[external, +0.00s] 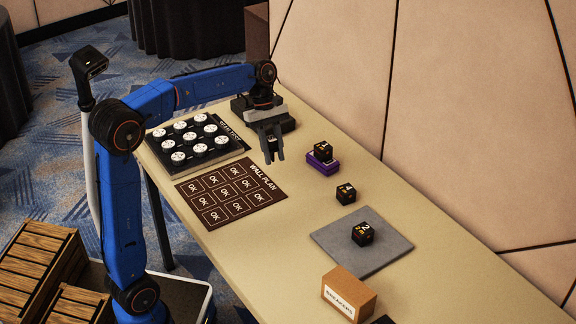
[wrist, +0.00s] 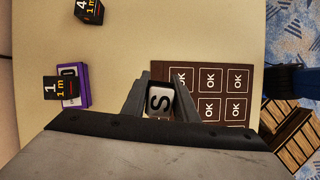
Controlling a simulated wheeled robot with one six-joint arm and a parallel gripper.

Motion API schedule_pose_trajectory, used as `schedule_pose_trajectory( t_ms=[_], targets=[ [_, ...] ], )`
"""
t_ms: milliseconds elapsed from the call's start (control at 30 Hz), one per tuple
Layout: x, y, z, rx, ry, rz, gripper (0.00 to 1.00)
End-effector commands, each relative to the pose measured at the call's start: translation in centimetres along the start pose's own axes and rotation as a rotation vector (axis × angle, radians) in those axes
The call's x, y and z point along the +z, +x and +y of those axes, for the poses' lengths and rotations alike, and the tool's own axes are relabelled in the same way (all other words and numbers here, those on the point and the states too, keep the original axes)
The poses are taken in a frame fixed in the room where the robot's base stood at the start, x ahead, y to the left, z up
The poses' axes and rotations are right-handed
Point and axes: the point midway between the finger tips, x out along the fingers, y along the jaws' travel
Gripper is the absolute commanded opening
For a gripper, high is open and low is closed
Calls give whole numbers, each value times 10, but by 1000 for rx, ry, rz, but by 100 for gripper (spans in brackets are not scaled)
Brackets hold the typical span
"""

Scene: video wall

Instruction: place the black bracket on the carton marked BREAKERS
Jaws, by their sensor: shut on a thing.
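My gripper (external: 272,155) is shut on a small black piece with a pale face lettered S (wrist: 160,102), which sits between the fingers in the wrist view. The fingers hide much of it, and I cannot tell its full shape or whether it is a bracket. My gripper is over the table, beside the far corner of the brown WALL PLAN sheet. The brown carton marked BREAKERS (external: 350,291) stands at the near end of the table, well away from my gripper. Its top looks bare.
Black numbered cubes stand along the table: one on a purple box (external: 322,164), one on the bare top (external: 346,194), one on a grey mat (external: 335,252). A black tray of white discs (external: 157,160) is left of the WALL PLAN sheet (external: 232,195).

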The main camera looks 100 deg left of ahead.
Motion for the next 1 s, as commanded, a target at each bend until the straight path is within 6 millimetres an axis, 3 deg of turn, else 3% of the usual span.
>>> schedule_pose_trajectory(
  t_ms=[200,500,1000],
  targets=[
    [68,18,25,5,-7,1,0],
    [160,42,45,14,-29,1,0],
    [320,82,39,27,-63,0,0]
  ],
)
